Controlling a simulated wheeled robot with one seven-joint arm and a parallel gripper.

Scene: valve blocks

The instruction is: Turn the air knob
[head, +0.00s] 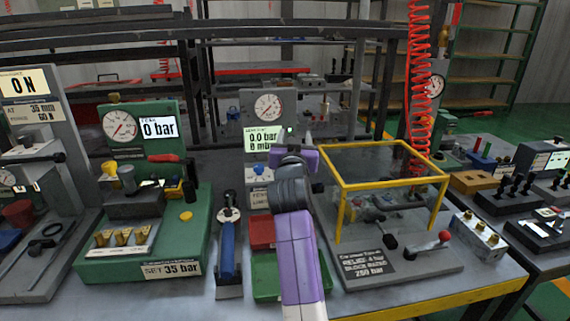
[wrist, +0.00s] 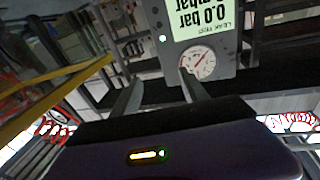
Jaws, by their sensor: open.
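No knob labelled air can be read. The grey leak-test panel (head: 249,104) stands at the back middle, with a round gauge (head: 267,107) and a display reading 0.0 bar and 0 mbar (head: 262,137). A small blue part (head: 258,170) sits below the display; I cannot tell if it is the air knob. My gripper (wrist: 160,77) is open and empty, its two fingers pointing toward the panel. In the wrist view the panel is upside down, and its gauge (wrist: 199,63) is partly behind the right finger. My purple arm hides the panel's lower right in the head view.
A yellow-framed clear guard (head: 397,150) stands close right of my arm, over a fixture with a red-tipped lever (head: 444,236). A green block station (head: 140,235) and a blue-handled tool (head: 229,250) are to the left. A red coiled hose (head: 419,80) hangs behind the guard.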

